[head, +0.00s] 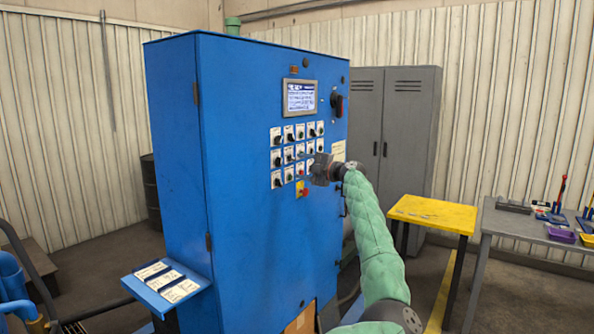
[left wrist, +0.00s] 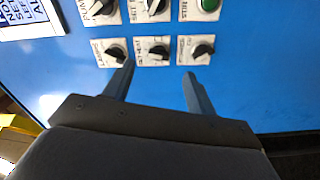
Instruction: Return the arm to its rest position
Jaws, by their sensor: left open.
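My left gripper (head: 318,170), on an arm in a green sleeve, is in front of the switch panel of a tall blue control cabinet (head: 180,130). In the left wrist view its two fingers (left wrist: 158,72) are apart with nothing between them but the panel behind. A black rotary knob (left wrist: 157,51) on a white plate shows just beyond the fingertips, roughly between them. I cannot tell whether a finger touches the panel. The gripper hides part of the lower switch rows in the head view. My right gripper is not in view.
The cabinet carries a lit screen (head: 299,98), and a small blue shelf with cards (head: 165,285) juts out at its lower left. A yellow table (head: 432,212) and a grey workbench (head: 525,226) with tools stand at right. A grey locker (head: 412,120) stands behind.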

